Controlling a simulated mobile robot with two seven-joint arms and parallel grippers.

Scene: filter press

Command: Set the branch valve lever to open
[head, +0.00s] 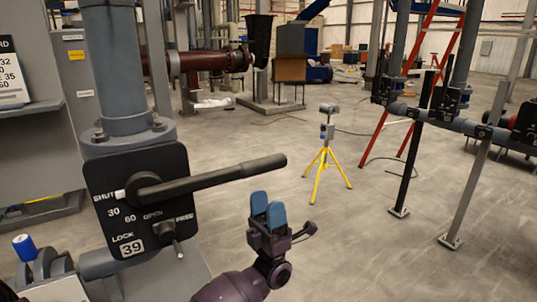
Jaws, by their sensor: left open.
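A black valve lever (225,176) extends right from a round hub on a black plate (110,222). The white pointer (121,194) at the hub's left is beside the word SHUT. The plate also reads 30, 60, OPEN, LOCK, FREE and 39. A small latch (168,231) sits low on the plate between LOCK and FREE; its exact setting is hard to tell. My left gripper (268,205) is open and empty, its blue fingers pointing up below the lever's outer end. It looks apart from the lever. My right gripper is not in view.
A grey vertical pipe (118,75) with a bolted flange stands above the plate. A yellow tripod (326,170) stands behind, and a red ladder (420,60) farther back. Pipework on posts (410,150) is at right. The floor right of the lever is clear.

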